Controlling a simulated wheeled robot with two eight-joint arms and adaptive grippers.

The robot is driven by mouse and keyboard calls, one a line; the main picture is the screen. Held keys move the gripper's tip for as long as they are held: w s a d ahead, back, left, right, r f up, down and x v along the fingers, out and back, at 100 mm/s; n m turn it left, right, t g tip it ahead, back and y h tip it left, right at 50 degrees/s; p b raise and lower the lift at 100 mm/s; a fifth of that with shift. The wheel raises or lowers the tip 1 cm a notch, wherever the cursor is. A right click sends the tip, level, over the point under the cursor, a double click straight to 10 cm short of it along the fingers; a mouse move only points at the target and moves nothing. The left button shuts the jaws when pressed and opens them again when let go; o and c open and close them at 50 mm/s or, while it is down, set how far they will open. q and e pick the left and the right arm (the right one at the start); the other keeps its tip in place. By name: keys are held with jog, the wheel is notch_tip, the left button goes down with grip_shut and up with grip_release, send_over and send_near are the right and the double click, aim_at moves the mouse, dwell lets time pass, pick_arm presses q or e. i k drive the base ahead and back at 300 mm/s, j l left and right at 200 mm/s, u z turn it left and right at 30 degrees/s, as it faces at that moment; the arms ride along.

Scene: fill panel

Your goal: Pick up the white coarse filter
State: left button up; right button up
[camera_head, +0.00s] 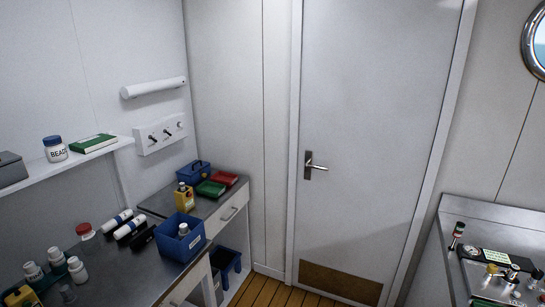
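Two white cylinders lie side by side on the grey desk top at the left, the farther one (115,221) and the nearer one (130,228). Both have dark markings, and they look like filter cartridges. I cannot read their labels, so I cannot tell which is the coarse filter. A dark object (142,237) lies just right of the nearer cylinder. Neither of my grippers is in view.
A blue bin (180,250) stands right of the cylinders, with a yellow bottle (184,197) behind it. A red-capped jar (85,231) and several white bottles (76,270) stand left. A shelf (70,158) overhangs. A valve panel (490,257) is at far right.

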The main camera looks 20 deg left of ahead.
aim_at(77, 268)
jog(key=i+j+u, duration=0.1)
jog(key=i+u, duration=0.55)
jog(key=u, duration=0.15)
jog(key=i+u, duration=0.45)
jog(key=k+l, duration=0.05)
jog(key=k, duration=0.05)
